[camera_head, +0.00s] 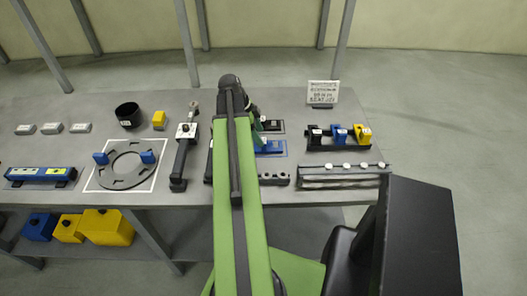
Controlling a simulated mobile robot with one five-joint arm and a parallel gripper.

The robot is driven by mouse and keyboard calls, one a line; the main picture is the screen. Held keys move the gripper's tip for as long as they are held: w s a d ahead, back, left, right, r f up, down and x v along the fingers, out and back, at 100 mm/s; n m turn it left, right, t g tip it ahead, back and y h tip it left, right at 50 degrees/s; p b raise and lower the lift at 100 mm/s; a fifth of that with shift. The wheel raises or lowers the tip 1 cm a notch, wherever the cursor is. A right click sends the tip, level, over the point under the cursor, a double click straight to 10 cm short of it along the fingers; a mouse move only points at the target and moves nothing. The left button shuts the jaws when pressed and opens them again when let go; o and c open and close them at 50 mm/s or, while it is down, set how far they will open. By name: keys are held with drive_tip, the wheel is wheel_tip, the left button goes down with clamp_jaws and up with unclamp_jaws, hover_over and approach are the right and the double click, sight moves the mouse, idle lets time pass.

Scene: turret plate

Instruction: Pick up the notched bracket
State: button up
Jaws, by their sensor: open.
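My green arm reaches over the grey table, and its end hides part of the middle. My gripper (258,128) shows only in part to the right of the arm, low over the outlined mats. It is open, and I see nothing held in it. A blue piece (270,147) lies in a blue-outlined area just beside it. A dark bar with notches or holes (276,179) lies nearer the front edge, partly behind the arm. I cannot tell for sure which of these is the notched bracket.
A rack with black, blue and yellow parts (338,146) and a grey rail (340,183) stand right. Yellow bins (107,227) sit below the table.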

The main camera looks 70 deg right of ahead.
sight(264, 141)
drive_tip(key=b+x, duration=0.4)
drive_tip(key=x, duration=0.1)
drive_tip(key=shift+f+b, duration=0.15)
drive_tip(key=shift+b, duration=0.15)
drive_tip(key=shift+r, duration=0.2)
clamp_jaws()
